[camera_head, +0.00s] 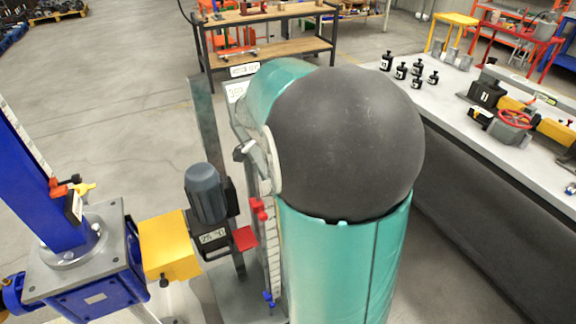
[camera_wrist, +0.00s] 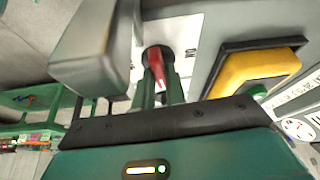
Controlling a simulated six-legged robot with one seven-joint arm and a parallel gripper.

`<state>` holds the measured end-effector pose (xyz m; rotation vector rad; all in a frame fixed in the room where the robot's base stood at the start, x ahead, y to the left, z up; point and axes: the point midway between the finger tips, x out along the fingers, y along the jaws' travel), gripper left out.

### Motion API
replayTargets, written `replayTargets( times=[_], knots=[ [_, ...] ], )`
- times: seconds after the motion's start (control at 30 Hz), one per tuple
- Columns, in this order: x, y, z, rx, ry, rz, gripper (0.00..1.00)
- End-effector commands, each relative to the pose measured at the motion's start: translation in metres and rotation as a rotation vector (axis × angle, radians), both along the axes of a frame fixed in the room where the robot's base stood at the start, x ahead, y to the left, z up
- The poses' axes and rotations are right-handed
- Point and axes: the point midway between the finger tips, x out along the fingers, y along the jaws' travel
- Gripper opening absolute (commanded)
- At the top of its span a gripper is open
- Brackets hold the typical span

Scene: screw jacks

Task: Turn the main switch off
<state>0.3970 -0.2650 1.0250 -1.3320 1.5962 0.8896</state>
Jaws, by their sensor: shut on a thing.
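The main switch shows in the wrist view as a red handle (camera_wrist: 155,62) on a dark round base, set on a pale panel (camera_wrist: 182,35). My gripper (camera_wrist: 159,88) is at the switch, its two narrow green fingers on either side of the red handle and shut on it. The lower part of the handle is partly hidden between the fingers. In the head view my teal and dark arm fills the middle and hides the gripper and the switch.
A yellow block in a black frame (camera_wrist: 255,70) is close to the right of the switch. In the head view, a blue screw jack (camera_head: 85,250) with a yellow box (camera_head: 168,245) stands at left, a grey motor (camera_head: 204,192) beside my arm, and a long workbench (camera_head: 455,105) at right.

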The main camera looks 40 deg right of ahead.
Motion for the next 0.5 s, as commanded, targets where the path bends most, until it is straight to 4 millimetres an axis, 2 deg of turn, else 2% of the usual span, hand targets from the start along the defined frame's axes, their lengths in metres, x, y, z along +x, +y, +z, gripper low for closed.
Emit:
replayTargets(
  times=[0.2, 0.5],
  knots=[
    [0.0013, 0.0003, 0.0008, 0.001, -0.002, -0.087, 0.00],
    [0.0014, 0.0003, 0.0008, 0.001, -0.002, -0.123, 0.00]
  ],
)
